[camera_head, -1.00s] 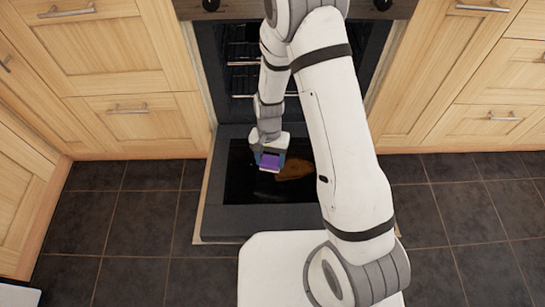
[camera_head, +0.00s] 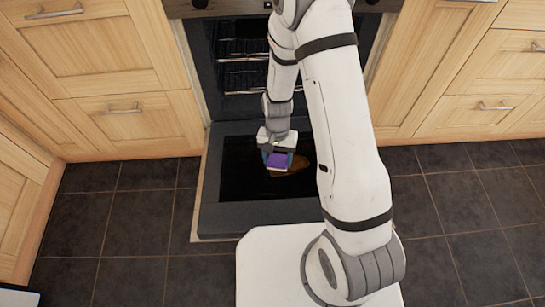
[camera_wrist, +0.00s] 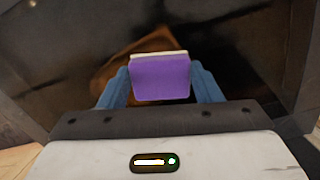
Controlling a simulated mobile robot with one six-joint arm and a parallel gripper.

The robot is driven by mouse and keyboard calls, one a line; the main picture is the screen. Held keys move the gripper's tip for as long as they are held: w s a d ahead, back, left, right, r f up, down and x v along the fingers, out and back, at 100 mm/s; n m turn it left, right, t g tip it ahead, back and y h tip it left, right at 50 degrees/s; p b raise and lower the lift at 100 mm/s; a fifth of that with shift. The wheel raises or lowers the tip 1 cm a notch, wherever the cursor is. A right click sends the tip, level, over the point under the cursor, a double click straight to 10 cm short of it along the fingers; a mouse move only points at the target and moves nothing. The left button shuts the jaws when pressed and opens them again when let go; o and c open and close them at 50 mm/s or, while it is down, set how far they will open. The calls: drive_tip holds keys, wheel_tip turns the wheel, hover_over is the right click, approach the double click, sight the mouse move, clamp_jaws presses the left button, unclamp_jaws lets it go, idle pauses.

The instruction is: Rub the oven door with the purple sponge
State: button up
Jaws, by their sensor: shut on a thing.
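The oven door (camera_head: 240,212) is folded down open, with a dark glass panel inside a grey frame. A brown stain (camera_head: 292,166) lies on the glass; it also shows in the wrist view (camera_wrist: 112,75). My gripper (camera_head: 277,160) is over the glass, shut on the purple sponge (camera_head: 277,159). In the wrist view the sponge (camera_wrist: 160,78) sits between two blue fingers, with a pale layer along its far edge. It overlaps the stain in both views. I cannot tell whether the sponge touches the glass. Part of the stain is hidden by the sponge and my arm.
The open oven cavity (camera_head: 240,75) with wire racks is behind the door. Wooden cabinets (camera_head: 130,85) with metal handles stand on both sides. The dark tiled floor (camera_head: 120,225) is clear to the left and right of the door.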

sight(265, 172)
drive_tip(key=shift+s+d+f, duration=0.1)
drive_tip(key=shift+d+f, duration=0.05)
drive_tip(key=shift+d, duration=1.6)
drive_tip(key=shift+d+f, duration=0.15)
drive_tip(key=shift+d, duration=1.6)
drive_tip(key=shift+s+d+f, duration=0.1)
drive_tip(key=shift+d+f, duration=0.05)
drive_tip(key=shift+d, duration=1.6)
drive_tip(key=shift+s, duration=0.8)
drive_tip(key=shift+a+r, duration=0.15)
drive_tip(key=shift+a, duration=1.65)
drive_tip(key=shift+a+f+p, duration=0.2)
drive_tip(key=shift+a+p, duration=0.1)
drive_tip(key=shift+a, duration=5.2)
drive_tip(key=p+v, duration=0.5)
drive_tip(key=v, duration=0.1)
drive_tip(key=shift+r, duration=0.1)
